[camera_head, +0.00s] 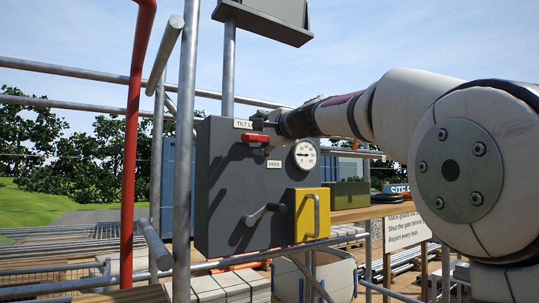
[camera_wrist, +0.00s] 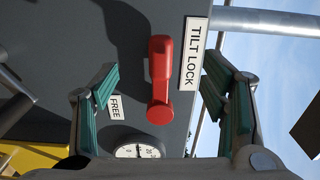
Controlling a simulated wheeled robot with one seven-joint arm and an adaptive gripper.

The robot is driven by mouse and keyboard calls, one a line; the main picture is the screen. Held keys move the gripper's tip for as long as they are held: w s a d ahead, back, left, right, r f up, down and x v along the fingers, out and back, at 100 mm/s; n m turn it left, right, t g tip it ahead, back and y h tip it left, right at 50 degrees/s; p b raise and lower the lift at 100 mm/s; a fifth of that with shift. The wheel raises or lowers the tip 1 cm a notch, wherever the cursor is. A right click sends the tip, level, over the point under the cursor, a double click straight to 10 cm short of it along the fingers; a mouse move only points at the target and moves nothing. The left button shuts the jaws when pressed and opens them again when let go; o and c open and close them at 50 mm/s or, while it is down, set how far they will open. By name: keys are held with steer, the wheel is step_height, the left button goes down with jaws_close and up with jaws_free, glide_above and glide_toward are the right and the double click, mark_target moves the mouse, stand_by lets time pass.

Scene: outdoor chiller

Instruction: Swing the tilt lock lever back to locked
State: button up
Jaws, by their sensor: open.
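The red tilt lock lever (camera_head: 256,138) is on the upper front of a dark grey panel (camera_head: 225,190), lying about level below the TILT LOCK label (camera_head: 243,124). The FREE label (camera_head: 273,164) is lower and to its right. In the wrist view the red lever (camera_wrist: 160,80) runs up and down the picture, between the TILT LOCK label (camera_wrist: 194,54) and the FREE label (camera_wrist: 115,107). My gripper (camera_wrist: 162,76) is open, with one green-padded finger on each side of the lever and visible gaps. In the head view my gripper (camera_head: 272,124) is at the panel's top right, its fingers hard to make out.
A round gauge (camera_head: 305,155) is right of the lever. Lower down are a grey crank handle (camera_head: 265,213) and a yellow box with a handle (camera_head: 309,228). A red pipe (camera_head: 133,130) and a grey post (camera_head: 185,150) stand left of the panel.

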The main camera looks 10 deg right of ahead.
steer(key=shift+v, duration=1.35)
steer(key=v, duration=1.2)
steer(key=s+a+f+n+g+h+b, duration=0.1)
steer(key=s+a+f+n+g+b, duration=0.25)
steer(key=f, duration=0.95)
steer(key=s+a+f+n+g+b, duration=0.1)
steer(key=s+a+f+n+g, duration=0.3)
steer(key=f, duration=0.9)
steer(key=s+d+f+n+g+h+b, duration=0.1)
steer(key=s+d+f+n+g+h, duration=0.1)
steer(key=s+f, duration=0.5)
steer(key=s+d+f+n+g+h+b, duration=0.1)
steer(key=s+d+f+n, duration=0.3)
steer(key=f, duration=1.1)
steer(key=s+g+h, duration=0.1)
steer(key=s, duration=0.2)
steer(key=shift+d+n+h, duration=0.15)
steer(key=shift+n+h, duration=0.15)
steer(key=shift+n, duration=0.05)
steer(key=shift+s+r, duration=0.1)
